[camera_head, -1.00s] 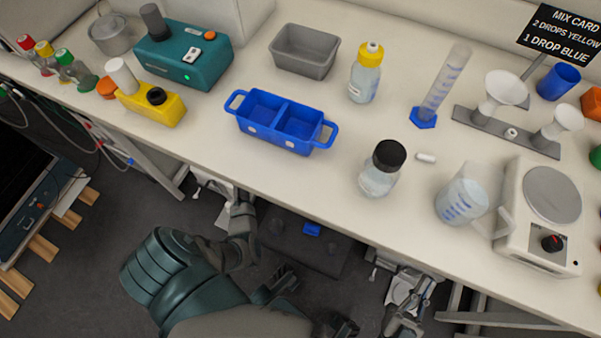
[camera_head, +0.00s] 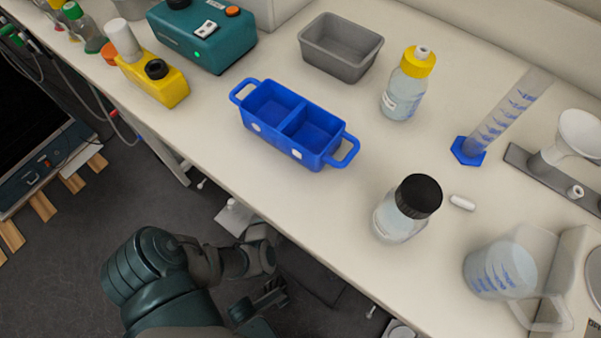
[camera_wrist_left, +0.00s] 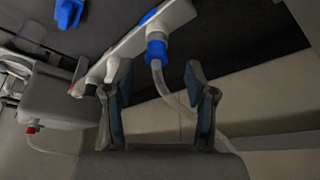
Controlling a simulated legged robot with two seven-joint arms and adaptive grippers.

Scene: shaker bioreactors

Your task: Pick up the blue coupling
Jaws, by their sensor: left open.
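In the left wrist view, a blue collar-like coupling (camera_wrist_left: 156,50) sits on a white fitting, with a clear tube running down from it. It lies just beyond the fingertips, between their lines. A second blue piece (camera_wrist_left: 68,12) is on a dark surface at the upper left, cut by the frame edge; I cannot tell which one is the task's coupling. My left gripper (camera_wrist_left: 160,70) is open, with nothing visibly held between its fingers. No blue coupling shows in the head view, where my left arm reaches down below the bench front. My right gripper is not in view.
A white bar-shaped part (camera_wrist_left: 125,45) and a white container (camera_wrist_left: 60,100) are close to the left fingers. On the bench (camera_head: 215,150) are a blue two-part tray (camera_head: 327,160), a black-capped bottle (camera_head: 402,212) and a grey bin (camera_head: 340,62). The bench's front edge is above my arm.

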